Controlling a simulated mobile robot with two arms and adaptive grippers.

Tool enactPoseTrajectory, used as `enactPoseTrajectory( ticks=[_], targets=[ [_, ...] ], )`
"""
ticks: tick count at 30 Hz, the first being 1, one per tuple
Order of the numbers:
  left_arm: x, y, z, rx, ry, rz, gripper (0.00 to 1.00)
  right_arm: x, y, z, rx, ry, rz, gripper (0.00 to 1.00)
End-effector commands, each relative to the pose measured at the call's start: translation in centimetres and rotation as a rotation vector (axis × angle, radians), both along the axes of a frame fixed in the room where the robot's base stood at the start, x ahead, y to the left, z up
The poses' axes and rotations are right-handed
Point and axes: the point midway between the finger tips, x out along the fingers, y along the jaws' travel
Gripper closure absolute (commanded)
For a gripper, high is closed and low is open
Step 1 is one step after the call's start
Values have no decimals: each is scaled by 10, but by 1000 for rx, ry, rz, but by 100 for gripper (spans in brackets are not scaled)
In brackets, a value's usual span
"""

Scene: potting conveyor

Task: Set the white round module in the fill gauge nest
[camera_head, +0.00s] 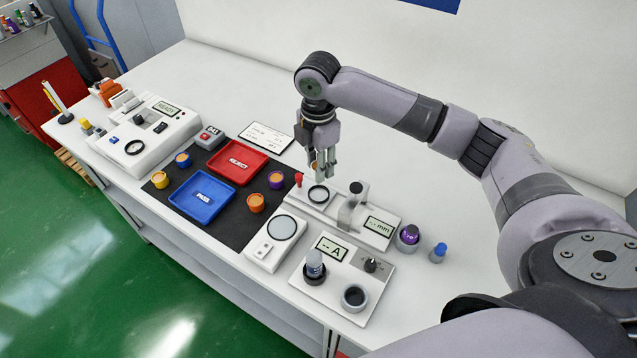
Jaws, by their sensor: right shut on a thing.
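My right gripper (323,169) points down over the far left end of the fill gauge (377,230), the white device with the "mm" display. It is shut on a small round module (314,165), of which only a bit of orange shows between the fingers; its white body is mostly hidden. The fill gauge nest (319,194), a dark ring on the gauge's left part, looks empty. The gripper and module appear above and slightly behind it, apart from it. My left gripper is not in view.
Orange (256,203) and purple (277,180) modules stand left on the black mat, by the red tray (259,161) and blue tray (183,207). The "A" tester (377,297) stands in front.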

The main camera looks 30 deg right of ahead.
Motion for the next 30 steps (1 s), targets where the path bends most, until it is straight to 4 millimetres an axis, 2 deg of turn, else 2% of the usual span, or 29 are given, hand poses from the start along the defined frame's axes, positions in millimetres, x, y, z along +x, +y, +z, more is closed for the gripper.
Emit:
enactPoseTrajectory(
  ticks=[3, 10, 16, 29, 30],
  targets=[
    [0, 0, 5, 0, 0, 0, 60, -1, 0, -22, 0, 3, 0, 97],
    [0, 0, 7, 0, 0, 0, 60, 0, 1, -44, 0, 1, 0, 97],
    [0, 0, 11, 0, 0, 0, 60, 0, 0, -73, 0, 2, 0, 97],
    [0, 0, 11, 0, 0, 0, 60, 0, 1, -81, 0, -1, 0, 97],
    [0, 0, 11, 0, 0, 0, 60, 0, 1, -82, 0, -1, 1, 69]
  ],
)
